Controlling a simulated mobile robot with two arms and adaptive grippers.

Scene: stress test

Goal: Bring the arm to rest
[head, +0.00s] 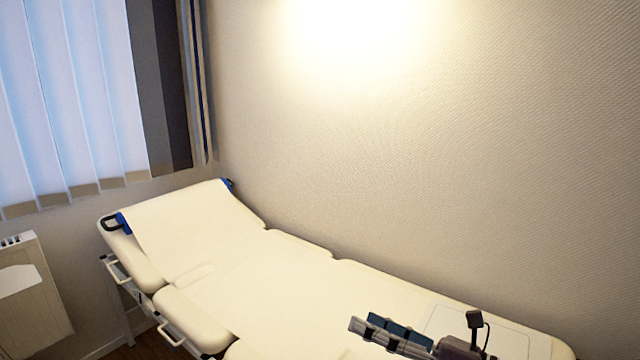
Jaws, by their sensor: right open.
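My right gripper (378,331) shows at the lower right, with dark and grey fingers pointing left. It is open, and nothing shows between the fingers. It appears over the cream exam couch (250,285); I cannot tell how far above the surface it is. A small black box with a cable stands up on my right arm near the wrist. The rest of that arm runs out of the picture at the bottom. My left gripper is not in view.
The couch runs along a textured wall (450,180), its raised headrest (185,225) at the left. A window with vertical blinds (75,100) and a dark curtain (160,80) is at the upper left. A white radiator (35,300) stands at the lower left.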

